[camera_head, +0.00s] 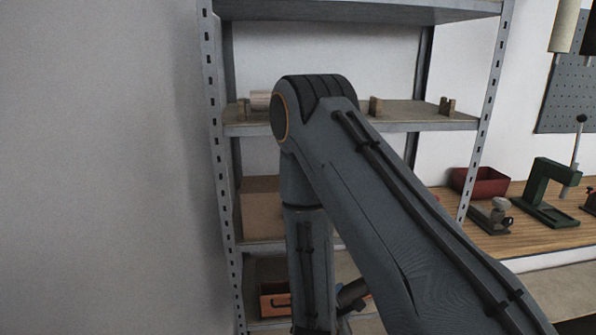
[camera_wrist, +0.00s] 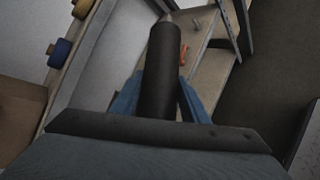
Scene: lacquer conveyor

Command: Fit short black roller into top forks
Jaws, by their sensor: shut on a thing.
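The short black roller (camera_wrist: 162,60) is held between the two blue fingers of my gripper (camera_wrist: 160,82) in the wrist view, its length pointing away from the camera. In the head view my arm hides most of the gripper's area, and I cannot make out the roller there. The upper shelf (camera_head: 420,117) carries small wooden forks: a left one (camera_head: 241,110), a middle one (camera_head: 375,106) and a right one (camera_head: 446,105). A pale wooden roller (camera_head: 261,99) lies by the left fork, partly behind my arm. The middle and right forks look empty.
A cardboard box (camera_head: 259,215) stands on the middle shelf, and an orange bin (camera_head: 274,302) is lower down. A workbench at right holds a red bin (camera_head: 481,183) and a green press (camera_head: 548,195). Blue (camera_wrist: 58,51) and yellow (camera_wrist: 82,8) rolls show in the wrist view.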

